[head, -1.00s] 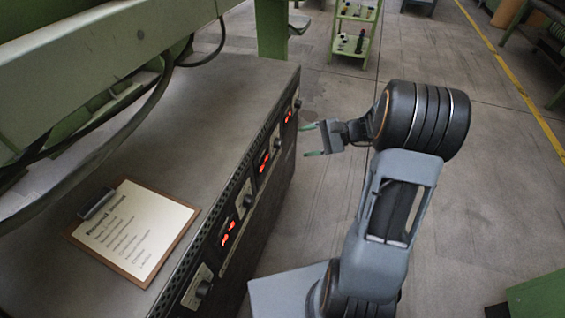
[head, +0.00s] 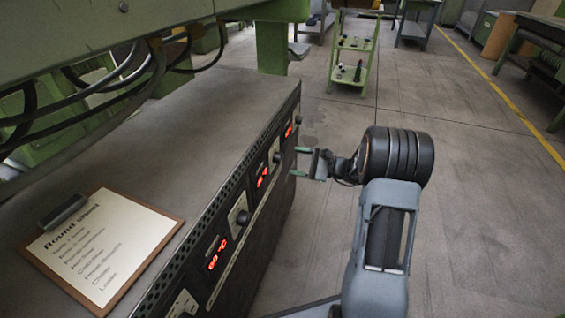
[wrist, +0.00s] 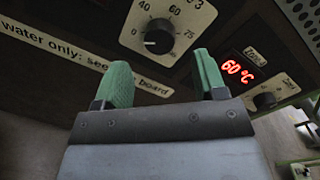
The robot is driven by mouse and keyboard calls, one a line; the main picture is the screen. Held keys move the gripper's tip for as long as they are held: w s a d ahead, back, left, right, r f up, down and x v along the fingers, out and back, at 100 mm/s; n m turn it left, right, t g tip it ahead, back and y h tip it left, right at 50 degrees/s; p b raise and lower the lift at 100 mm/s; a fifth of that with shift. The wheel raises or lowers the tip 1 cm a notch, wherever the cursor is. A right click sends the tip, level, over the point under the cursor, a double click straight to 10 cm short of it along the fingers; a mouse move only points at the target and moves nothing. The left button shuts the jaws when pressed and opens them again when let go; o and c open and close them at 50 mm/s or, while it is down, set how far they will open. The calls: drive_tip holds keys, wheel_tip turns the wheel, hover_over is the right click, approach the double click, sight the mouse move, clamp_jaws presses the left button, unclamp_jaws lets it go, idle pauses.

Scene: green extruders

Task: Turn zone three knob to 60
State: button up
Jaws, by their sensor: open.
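The zone three knob (wrist: 160,36) is a black dial on a pale plate marked 40, 60 and 75, with a "3" partly cut off at the top edge. Its light pointer mark seems to face left in the wrist view, but the exact setting is unclear. My gripper (wrist: 161,61) has its two green fingers apart and empty, just below the knob in the picture and not touching it. In the head view my gripper (head: 299,162) points left at the cabinet front, facing a knob (head: 277,157) across a small gap.
A red display (wrist: 238,71) reads 60 °C, with another knob (wrist: 265,100) below it. The cabinet (head: 225,120) carries several red displays along its front; a clipboard (head: 100,250) lies on top. A green shelf cart (head: 353,55) stands behind. The floor at right is clear.

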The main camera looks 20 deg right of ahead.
sight(282, 158)
drive_tip(key=shift+b+x, duration=0.55)
drive_tip(key=shift+x, duration=2.1)
drive_tip(key=shift+c, duration=0.3)
drive_tip(key=c, duration=0.9)
drive_tip(key=shift+o, duration=0.2)
drive_tip(key=shift+r+p, duration=0.15)
drive_tip(key=shift+p, duration=0.3)
